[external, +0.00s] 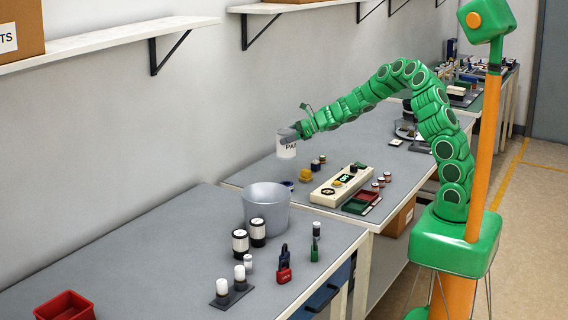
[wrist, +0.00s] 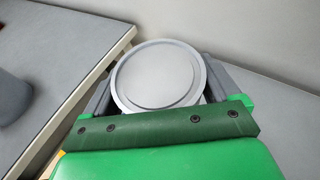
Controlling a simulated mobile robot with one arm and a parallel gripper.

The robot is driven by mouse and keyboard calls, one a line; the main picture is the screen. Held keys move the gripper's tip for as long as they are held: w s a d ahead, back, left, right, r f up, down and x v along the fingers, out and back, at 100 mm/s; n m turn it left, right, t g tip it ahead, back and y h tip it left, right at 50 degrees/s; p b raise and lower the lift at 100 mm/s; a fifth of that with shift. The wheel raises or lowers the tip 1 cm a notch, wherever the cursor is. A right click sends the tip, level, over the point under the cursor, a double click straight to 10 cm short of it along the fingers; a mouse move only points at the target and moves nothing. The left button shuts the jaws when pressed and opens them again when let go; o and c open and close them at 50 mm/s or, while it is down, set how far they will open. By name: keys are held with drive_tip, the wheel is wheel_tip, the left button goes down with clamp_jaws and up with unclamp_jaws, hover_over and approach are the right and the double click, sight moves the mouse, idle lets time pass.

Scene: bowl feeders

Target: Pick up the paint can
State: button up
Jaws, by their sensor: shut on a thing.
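The paint can (external: 287,147) is white with dark lettering on its side. It is upright at the end of my arm and appears raised above the far workbench in the external view. In the wrist view its round grey lid (wrist: 158,77) sits between the two grey fingers of my gripper (wrist: 160,88). My gripper also shows in the external view (external: 290,135), shut on the can near its top. The can's underside is hidden in the wrist view.
A grey bucket (external: 266,209) stands on the near workbench (external: 150,250). A beige control box (external: 340,186), a red-and-green tray (external: 361,202) and several small jars are on the far bench. A wall shelf (external: 130,35) is above. The near bench's left middle is clear.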

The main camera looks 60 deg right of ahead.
drive_tip(key=s+r, duration=0.2)
drive_tip(key=s, duration=0.4)
drive_tip(key=shift+a+r, duration=0.25)
drive_tip(key=shift+r, duration=0.15)
